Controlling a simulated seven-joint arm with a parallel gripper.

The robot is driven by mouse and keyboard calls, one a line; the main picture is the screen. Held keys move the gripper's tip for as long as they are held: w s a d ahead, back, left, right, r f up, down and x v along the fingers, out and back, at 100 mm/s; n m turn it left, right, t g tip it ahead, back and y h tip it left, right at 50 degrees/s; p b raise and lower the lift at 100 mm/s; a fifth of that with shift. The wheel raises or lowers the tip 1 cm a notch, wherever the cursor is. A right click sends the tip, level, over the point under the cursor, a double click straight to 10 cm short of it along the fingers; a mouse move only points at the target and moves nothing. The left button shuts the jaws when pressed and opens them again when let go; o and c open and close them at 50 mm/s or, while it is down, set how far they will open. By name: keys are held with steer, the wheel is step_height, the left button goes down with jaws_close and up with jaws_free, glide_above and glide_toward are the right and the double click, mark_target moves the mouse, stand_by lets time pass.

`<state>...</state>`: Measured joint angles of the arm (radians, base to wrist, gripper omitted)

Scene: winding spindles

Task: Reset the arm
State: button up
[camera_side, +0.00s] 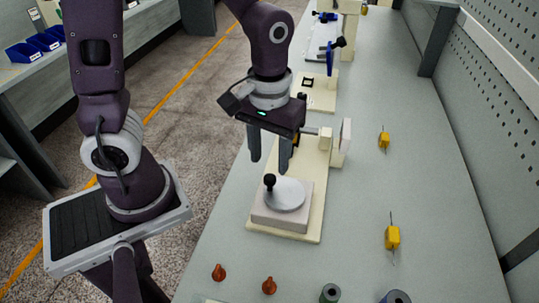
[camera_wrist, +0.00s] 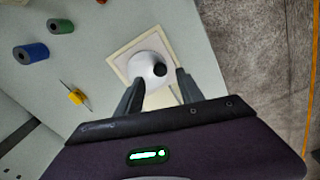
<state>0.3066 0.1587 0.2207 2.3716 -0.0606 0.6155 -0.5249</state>
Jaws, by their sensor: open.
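My gripper (camera_side: 270,157) is open and empty. It hangs with its fingers pointing down, above the cream winding fixture near the left edge of the bench. The fixture's base board (camera_side: 314,200) carries a square block with a pale round disc (camera_side: 290,196) and a black crank knob (camera_side: 269,181). In the wrist view the two fingers (camera_wrist: 157,88) stand apart, with the white disc (camera_wrist: 143,70) and its black knob (camera_wrist: 160,69) beyond them. Nothing is between the fingertips.
Two yellow pieces with thin pins (camera_side: 384,138) (camera_side: 392,237) lie on the bench at right. Orange cones (camera_side: 218,272) (camera_side: 269,285), a green spool (camera_side: 330,293) and a blue spool (camera_side: 396,297) are at the front. More fixtures stand behind. A pegboard wall (camera_side: 500,110) borders the right.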

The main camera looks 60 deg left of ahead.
steer(key=shift+r, duration=0.1)
steer(key=s+a+r+m+t, duration=0.2)
steer(key=s+r+m+t, duration=0.3)
steer(key=s+r, duration=0.4)
step_height(320, 180, up, 4)
steer(key=shift+a+f+m+t, duration=0.1)
steer(key=shift+a+m+t, duration=0.2)
steer(key=shift+a, duration=0.05)
